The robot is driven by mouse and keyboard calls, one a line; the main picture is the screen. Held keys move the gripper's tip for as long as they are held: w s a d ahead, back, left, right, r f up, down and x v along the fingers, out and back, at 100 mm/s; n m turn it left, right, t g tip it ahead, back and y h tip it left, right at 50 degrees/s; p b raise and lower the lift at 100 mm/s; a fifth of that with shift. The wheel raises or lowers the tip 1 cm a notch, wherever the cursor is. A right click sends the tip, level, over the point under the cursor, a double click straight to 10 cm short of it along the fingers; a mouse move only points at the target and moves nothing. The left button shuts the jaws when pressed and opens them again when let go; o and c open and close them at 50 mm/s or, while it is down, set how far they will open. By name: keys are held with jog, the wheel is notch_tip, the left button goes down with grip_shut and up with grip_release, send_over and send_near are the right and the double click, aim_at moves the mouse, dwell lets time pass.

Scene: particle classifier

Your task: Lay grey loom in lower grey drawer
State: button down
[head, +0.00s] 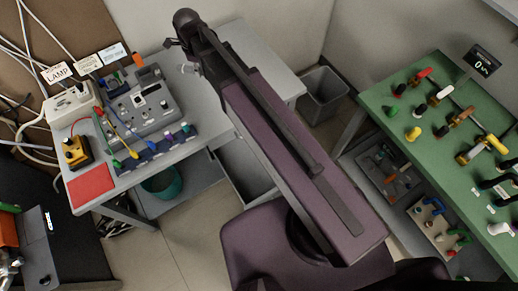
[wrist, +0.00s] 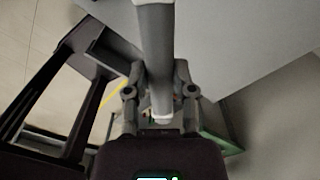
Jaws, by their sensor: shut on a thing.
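In the head view my gripper (head: 186,62) is at the far end of my arm, above the back of the grey table, and is small and partly hidden. A grey open-topped drawer (head: 247,170) shows below the table, to the right of its front, partly covered by my arm. I cannot tell whether it is the lower of several drawers.
The grey table holds a control box (head: 140,105), a yellow device (head: 77,152), a red pad (head: 91,185) and cables. A teal bin (head: 162,186) stands below. A grey waste bin (head: 322,95) stands behind. A green bench (head: 440,120) with tools is at right.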

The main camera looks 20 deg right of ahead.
notch_tip(320, 180, up, 6)
jog(key=p, duration=0.5)
jog(key=shift+r, duration=0.15)
jog(key=shift+d, duration=0.1)
